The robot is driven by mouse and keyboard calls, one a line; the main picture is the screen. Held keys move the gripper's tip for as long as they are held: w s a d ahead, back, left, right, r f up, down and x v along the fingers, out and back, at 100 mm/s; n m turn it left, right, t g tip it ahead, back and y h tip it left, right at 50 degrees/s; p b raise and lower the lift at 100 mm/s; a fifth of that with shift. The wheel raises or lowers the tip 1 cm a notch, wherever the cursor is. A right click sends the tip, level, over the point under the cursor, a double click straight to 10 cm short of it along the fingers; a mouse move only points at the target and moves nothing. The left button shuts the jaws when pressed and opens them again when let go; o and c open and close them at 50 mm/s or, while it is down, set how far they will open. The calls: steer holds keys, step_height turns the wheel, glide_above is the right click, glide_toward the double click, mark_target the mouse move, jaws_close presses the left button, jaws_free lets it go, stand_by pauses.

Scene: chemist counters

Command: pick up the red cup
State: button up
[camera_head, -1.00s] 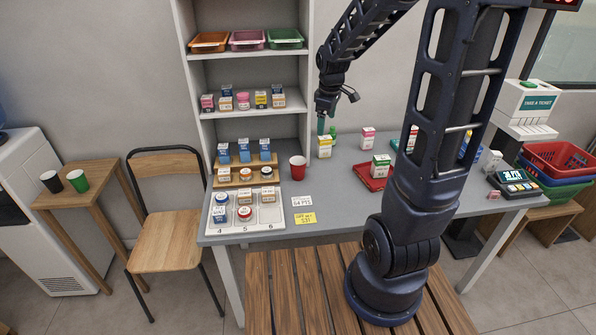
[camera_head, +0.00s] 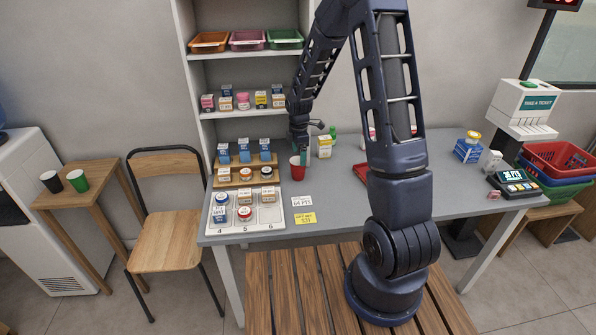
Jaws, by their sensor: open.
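The red cup (camera_head: 297,170) stands upright on the grey counter (camera_head: 330,195), just right of the stepped wooden rack. My gripper (camera_head: 301,157) points down right above and behind the cup, with its fingers at the cup's rim. It is open. The fingers partly overlap the cup in this view, and I cannot tell whether they touch it or go around it.
A white and yellow box (camera_head: 324,147) stands close to the right of the cup. The wooden rack (camera_head: 228,184) with small boxes and jars is to its left. A numbered white tray (camera_head: 264,222) lies in front. A red tray (camera_head: 361,174) is partly hidden by my arm.

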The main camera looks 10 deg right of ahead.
mark_target(298, 169)
steer(key=shift+w+a+f, duration=0.1)
steer(key=shift+f, duration=1.7)
steer(key=shift+w+a+f, duration=0.1)
steer(key=shift+f, duration=1.65)
steer(key=c, duration=1)
steer(key=shift+r, duration=0.1)
